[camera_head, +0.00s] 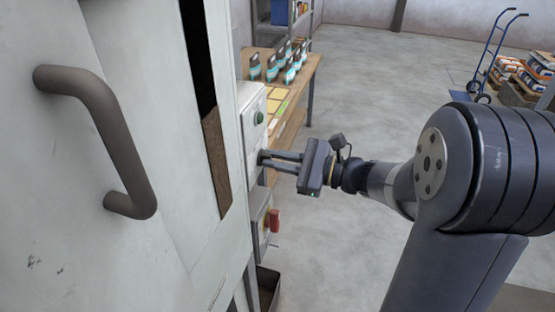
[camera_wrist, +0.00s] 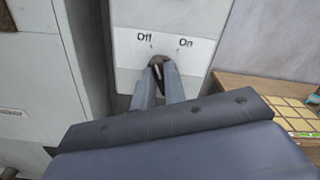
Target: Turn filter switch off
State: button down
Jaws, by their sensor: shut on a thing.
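The filter switch is a small dark knob (camera_wrist: 156,60) on a pale panel (camera_wrist: 190,18), below the printed words "Off" on the left and "On" on the right. My gripper (camera_wrist: 158,66) has its two fingers closed around the knob in the wrist view. They hide most of it, so I cannot tell clearly which word it points to. In the head view my gripper (camera_head: 263,158) reaches left to the panel (camera_head: 252,140) on the side of the white machine. The knob is hidden behind the fingertips there.
A green button (camera_head: 260,117) sits above my fingers. A lower box with a red handle (camera_head: 275,220) is below. A large bent handle (camera_head: 105,130) juts from the machine's door at left. A wooden table (camera_head: 300,95) with several bags stands behind. The floor at centre is clear.

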jog(key=shift+f+b, duration=0.15)
jog(key=shift+b, duration=0.15)
jog(key=shift+n+b, duration=0.6)
jog(key=shift+n, duration=0.1)
jog(key=c, duration=1.5)
grip_release()
jog(key=shift+o, duration=0.2)
